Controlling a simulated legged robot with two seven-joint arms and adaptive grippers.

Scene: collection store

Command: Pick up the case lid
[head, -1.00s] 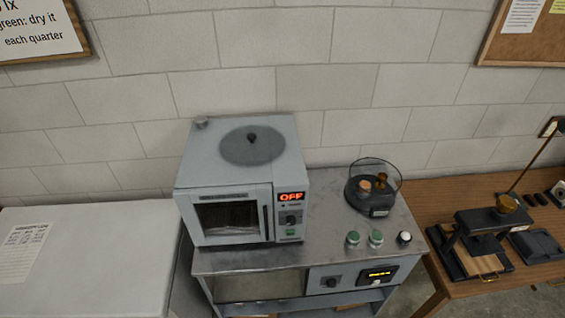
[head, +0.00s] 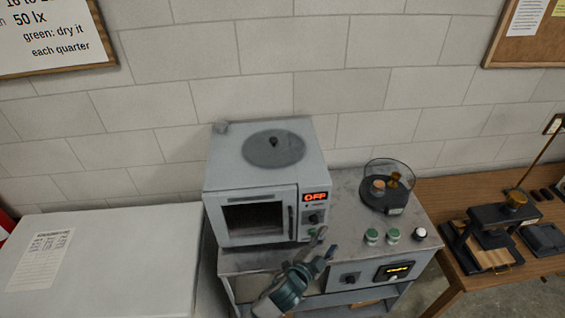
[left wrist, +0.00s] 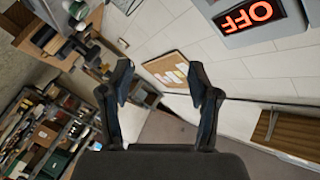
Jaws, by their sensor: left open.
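A round, dark grey lid (head: 273,149) with a black knob lies on top of the grey oven (head: 228,177). A round black case (head: 385,200) with a clear, raised cover (head: 392,170) stands on the metal bench, with a cork-coloured piece and an amber piece inside. I cannot tell for sure which of these is the case lid. My left gripper (head: 324,247) is in front of the oven's lower right corner, apart from both. In the left wrist view its two fingers (left wrist: 160,80) are spread with nothing between them. My right gripper is not in view.
The oven display (head: 316,197) reads OFF. Green-capped jars (head: 372,236) and a white-topped one (head: 419,233) stand near the front of the bench (head: 345,190). A wooden table (head: 440,187) with a black press (head: 490,235) is at right. A white surface (head: 120,260) is at left.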

